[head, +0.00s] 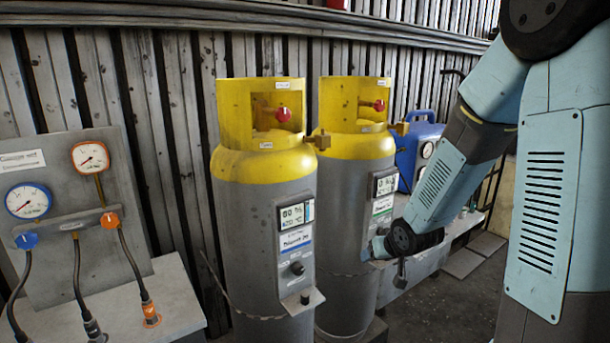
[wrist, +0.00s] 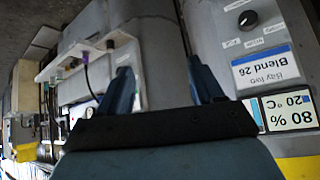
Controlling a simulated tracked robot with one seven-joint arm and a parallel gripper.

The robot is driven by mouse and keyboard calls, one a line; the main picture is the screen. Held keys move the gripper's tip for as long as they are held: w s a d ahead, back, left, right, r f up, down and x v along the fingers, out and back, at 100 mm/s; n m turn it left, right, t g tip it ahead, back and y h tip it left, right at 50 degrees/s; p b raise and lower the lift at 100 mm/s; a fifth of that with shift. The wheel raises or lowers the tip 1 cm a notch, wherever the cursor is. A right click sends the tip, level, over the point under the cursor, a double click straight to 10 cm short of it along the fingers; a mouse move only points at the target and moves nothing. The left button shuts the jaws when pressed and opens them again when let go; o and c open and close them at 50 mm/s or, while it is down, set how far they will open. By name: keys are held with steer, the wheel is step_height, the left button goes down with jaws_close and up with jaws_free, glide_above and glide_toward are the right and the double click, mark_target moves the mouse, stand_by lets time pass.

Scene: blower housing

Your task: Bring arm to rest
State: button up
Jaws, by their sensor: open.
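My arm reaches in from the right in the head view, bent downward. Its end, my gripper (head: 372,249), is small and partly hidden there, in front of the right-hand gas cylinder (head: 346,250). In the wrist view, my gripper (wrist: 164,82) shows two blue fingers spread apart with nothing between them. A grey cylinder (wrist: 215,35) with a "Bay two Blend 26" label and an "80 % 20 °C" display appears upside down beside the right finger. I cannot tell whether the finger touches it.
A second yellow-topped cylinder (head: 265,220) stands to the left. A gauge panel (head: 70,190) with hoses is at far left. A blue case (head: 415,150) sits on a bench behind my arm. A corrugated wall (head: 160,120) closes the back. Some floor (head: 450,310) is clear at lower right.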

steer(key=s+d+r+m+g+h, duration=0.1)
steer(key=s+d+r, duration=0.1)
steer(key=s+r, duration=0.4)
steer(key=s+d+r+h, duration=0.2)
steer(key=s+r, duration=0.2)
steer(key=r, duration=0.4)
steer(key=s+r, duration=0.4)
steer(key=s, duration=0.4)
steer(key=s+r+g+y, duration=0.1)
steer(key=s+r, duration=0.3)
steer(key=s, duration=0.3)
steer(key=shift+s+a+r+m+g, duration=0.15)
steer(key=shift+s+r+m+g, duration=0.15)
steer(key=shift+s+m, duration=0.1)
steer(key=shift+c, duration=0.5)
